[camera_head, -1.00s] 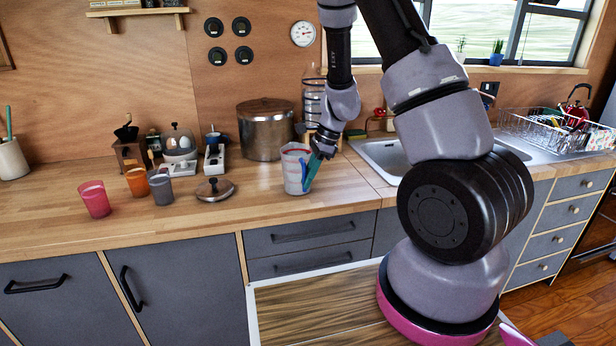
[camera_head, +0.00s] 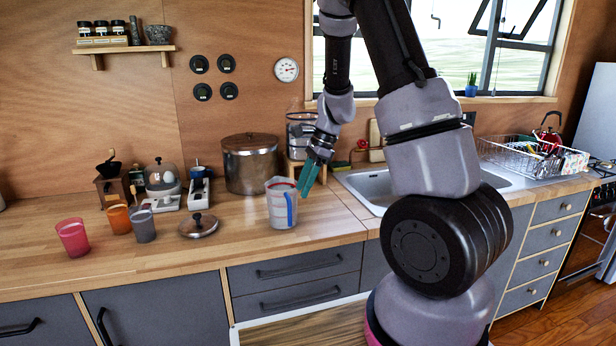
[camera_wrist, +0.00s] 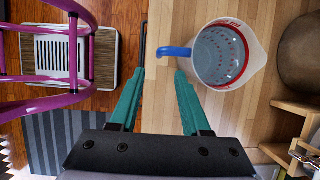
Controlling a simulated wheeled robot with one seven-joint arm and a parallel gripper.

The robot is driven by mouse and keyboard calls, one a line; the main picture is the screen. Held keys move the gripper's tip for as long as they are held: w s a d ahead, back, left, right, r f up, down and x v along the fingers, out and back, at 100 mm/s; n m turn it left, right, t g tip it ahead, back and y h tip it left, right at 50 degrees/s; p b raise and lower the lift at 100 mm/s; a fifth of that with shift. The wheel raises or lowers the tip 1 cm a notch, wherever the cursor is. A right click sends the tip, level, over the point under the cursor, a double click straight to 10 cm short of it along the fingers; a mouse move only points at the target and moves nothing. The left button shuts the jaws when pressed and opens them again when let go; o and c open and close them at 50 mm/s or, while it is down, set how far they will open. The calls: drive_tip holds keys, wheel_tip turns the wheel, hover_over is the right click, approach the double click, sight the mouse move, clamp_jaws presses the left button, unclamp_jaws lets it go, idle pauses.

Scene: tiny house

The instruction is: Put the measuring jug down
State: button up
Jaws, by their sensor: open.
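The measuring jug (camera_head: 281,205) is a clear jug with red markings and a blue handle. It stands upright on the wooden counter (camera_head: 330,222), near the front edge and left of the sink. In the wrist view the jug (camera_wrist: 222,55) is seen from above, with its blue handle pointing left. My gripper (camera_head: 307,184) has teal fingers and is open and empty, just right of the jug and a little above the counter. In the wrist view the gripper (camera_wrist: 158,75) has its fingers apart, with the handle end beyond and between the tips.
A large pot (camera_head: 250,165) stands behind the jug, and a lid (camera_head: 198,226) lies to its left. Red (camera_head: 73,238), orange and grey cups are further left. The sink (camera_head: 375,190) is at right. Some counter in front of the lid is clear.

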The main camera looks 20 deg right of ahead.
drive_tip(key=s+r+n+t, duration=0.1)
drive_tip(key=s+r+n, duration=0.3)
drive_tip(key=r, duration=0.5)
drive_tip(key=s+r+n+t, duration=0.25)
drive_tip(key=s+r, duration=0.25)
drive_tip(key=r, duration=0.4)
drive_tip(key=s+d+r+n+t+h, duration=0.1)
drive_tip(key=s+r+n+t+h, duration=0.1)
drive_tip(key=s+r+n, duration=0.5)
drive_tip(key=s+t, duration=0.1)
drive_tip(key=s, duration=0.3)
drive_tip(key=shift+s+d+r+h, duration=0.2)
drive_tip(key=shift+s+d+h, duration=0.1)
drive_tip(key=shift+s, duration=0.05)
